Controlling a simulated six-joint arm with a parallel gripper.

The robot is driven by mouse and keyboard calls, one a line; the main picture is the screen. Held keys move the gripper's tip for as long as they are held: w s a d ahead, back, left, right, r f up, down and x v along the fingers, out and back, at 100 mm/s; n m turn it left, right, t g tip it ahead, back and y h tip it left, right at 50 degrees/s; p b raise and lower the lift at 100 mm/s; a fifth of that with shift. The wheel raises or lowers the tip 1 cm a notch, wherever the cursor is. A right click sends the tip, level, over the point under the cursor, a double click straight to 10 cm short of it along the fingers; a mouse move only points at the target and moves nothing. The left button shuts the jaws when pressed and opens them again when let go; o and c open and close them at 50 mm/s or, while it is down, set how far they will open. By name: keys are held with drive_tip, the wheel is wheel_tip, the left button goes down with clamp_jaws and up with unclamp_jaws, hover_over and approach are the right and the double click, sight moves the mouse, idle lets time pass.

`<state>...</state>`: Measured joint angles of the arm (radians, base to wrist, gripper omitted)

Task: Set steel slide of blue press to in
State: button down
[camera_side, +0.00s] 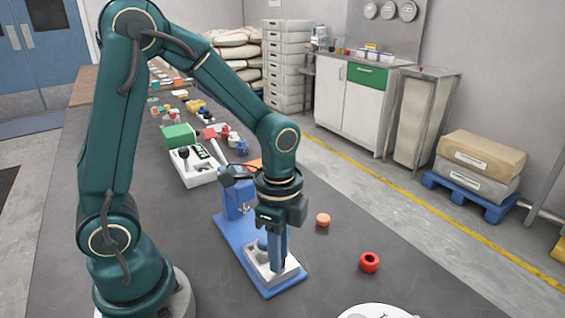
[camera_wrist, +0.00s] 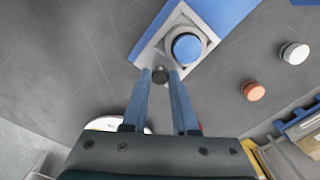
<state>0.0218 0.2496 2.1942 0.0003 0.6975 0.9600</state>
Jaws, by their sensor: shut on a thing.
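The blue press (camera_side: 238,202) stands on a long blue base plate on the dark table, in the middle of the side view. Its pale steel slide (camera_side: 290,264) is at the near end of the base; in the wrist view the slide (camera_wrist: 147,55) holds a round blue piece (camera_wrist: 187,47). My gripper (camera_side: 277,262) points down over the slide. In the wrist view my gripper (camera_wrist: 160,74) has its two fingers on either side of a small dark knob (camera_wrist: 160,76) at the slide's outer end, shut on it. The fingers hide part of the slide in the side view.
A white plate (camera_side: 375,311) is at the front edge. Bare table lies between the press and the ring.

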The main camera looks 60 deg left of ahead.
idle(0.3)
drive_tip(key=shift+a, duration=2.35)
drive_tip(key=c, duration=0.7)
unclamp_jaws()
drive_tip(key=shift+r, duration=0.15)
drive_tip(key=shift+r, duration=2.45)
